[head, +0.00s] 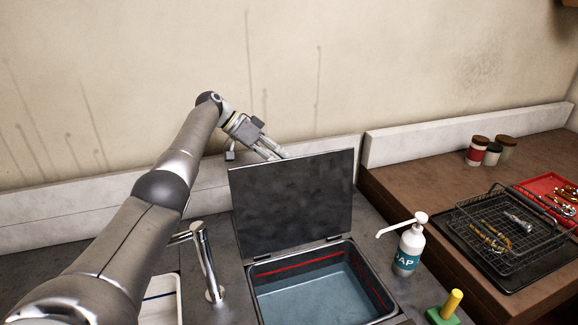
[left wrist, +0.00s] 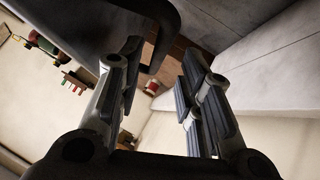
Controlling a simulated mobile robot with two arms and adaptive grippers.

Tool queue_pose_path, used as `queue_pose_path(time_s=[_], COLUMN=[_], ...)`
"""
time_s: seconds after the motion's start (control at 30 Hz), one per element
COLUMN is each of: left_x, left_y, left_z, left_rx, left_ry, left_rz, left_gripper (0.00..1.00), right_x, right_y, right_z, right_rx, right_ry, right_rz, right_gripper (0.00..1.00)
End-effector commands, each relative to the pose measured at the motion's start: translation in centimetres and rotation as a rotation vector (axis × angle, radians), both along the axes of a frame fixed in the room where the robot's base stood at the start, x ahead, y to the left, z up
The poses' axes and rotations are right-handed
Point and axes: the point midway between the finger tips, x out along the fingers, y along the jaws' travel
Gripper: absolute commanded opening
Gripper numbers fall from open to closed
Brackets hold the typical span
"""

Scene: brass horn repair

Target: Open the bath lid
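The bath lid (head: 290,205) is a dark grey panel standing raised, nearly upright, on its hinges at the back of the bath (head: 347,247). The bath is open, with bluish liquid and a red line along its inner wall. My left gripper (head: 279,155) is behind the lid's top edge; its fingertips are partly hidden by the lid. In the left wrist view its two fingers (left wrist: 164,60) are apart with nothing gripped. A dark curved bar (left wrist: 174,40), perhaps the lid's handle, shows near the fingertips. My right gripper is not in view.
A soap bottle (head: 409,248) and a green block with a yellow peg (head: 446,308) stand right of the bath. A tap (head: 208,265) stands left. A wire basket (head: 500,240) and jars (head: 477,152) are on the brown counter. The wall is close behind my gripper.

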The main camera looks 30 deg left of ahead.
Motion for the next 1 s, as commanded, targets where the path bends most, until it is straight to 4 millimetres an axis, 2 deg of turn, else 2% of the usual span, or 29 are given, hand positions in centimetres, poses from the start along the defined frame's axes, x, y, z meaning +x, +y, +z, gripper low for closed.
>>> queue_pose_path(time_s=[0.1, 0.33, 1.0], left_x=[-1.0, -2.3, -2.6], left_y=[1.8, 4.0, 4.6], left_z=[1.9, 4.1, 4.6], left_rx=[-0.001, -0.002, 0.0], left_ry=[-0.001, 0.0, 0.002], left_rz=[0.002, 0.0, -0.002], left_gripper=[0.34, 0.34, 0.34], right_x=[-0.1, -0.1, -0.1], right_y=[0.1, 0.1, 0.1], right_z=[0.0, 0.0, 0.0], right_rx=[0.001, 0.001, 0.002], right_ry=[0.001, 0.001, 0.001], right_rz=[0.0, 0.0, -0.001], right_gripper=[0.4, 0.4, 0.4])
